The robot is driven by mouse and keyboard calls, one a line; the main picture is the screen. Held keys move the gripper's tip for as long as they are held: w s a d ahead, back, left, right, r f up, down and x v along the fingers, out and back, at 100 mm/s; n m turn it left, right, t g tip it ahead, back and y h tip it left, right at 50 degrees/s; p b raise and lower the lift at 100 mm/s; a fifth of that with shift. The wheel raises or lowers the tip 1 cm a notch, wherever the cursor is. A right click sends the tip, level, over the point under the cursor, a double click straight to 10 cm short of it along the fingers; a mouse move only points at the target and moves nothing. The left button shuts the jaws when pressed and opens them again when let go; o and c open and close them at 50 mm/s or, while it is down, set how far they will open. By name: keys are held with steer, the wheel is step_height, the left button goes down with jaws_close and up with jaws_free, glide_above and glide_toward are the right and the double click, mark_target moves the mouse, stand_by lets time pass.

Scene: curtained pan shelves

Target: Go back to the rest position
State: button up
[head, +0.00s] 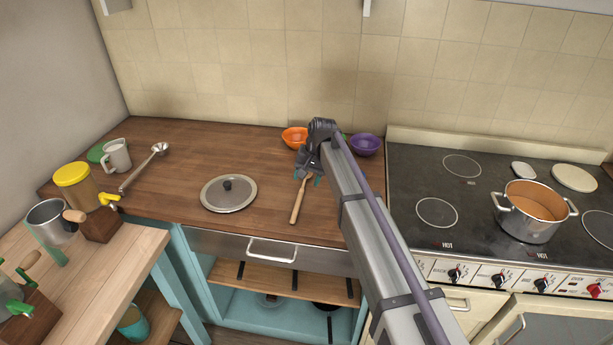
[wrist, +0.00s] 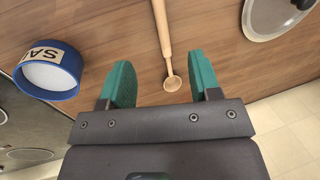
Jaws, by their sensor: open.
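My gripper (head: 308,176) is at the end of my arm, over the right part of the wooden counter. In the wrist view my gripper (wrist: 162,82) has its two teal fingers spread wide with nothing held between them. A wooden spoon (head: 299,201) lies on the counter below it. In the wrist view the spoon (wrist: 163,35) has its round end just beyond the gap between the fingers, apart from both. My arm covers part of the counter in the head view.
A metal lid (head: 228,194) lies left of the spoon. An orange bowl (head: 294,137) and a purple bowl (head: 365,144) stand near the wall. A blue-rimmed salt container (wrist: 48,72) shows in the wrist view. A pot (head: 534,212) stands on the stove at right.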

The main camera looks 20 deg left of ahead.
stand_by(0.4)
steer(key=s+d+f+h+b, duration=0.1)
steer(key=s+d, duration=0.8)
steer(key=d, duration=0.4)
steer(key=s+d+f+m+h+b, duration=0.1)
steer(key=s+d+f, duration=0.1)
steer(key=s+d, duration=0.7)
steer(key=s+d+f+b, duration=0.1)
steer(key=s+d, duration=0.8)
steer(key=d, duration=0.9)
steer(key=shift+s+d+f+h+b, duration=0.3)
steer(key=shift+f+h+b, duration=0.1)
steer(key=shift+b, duration=0.15)
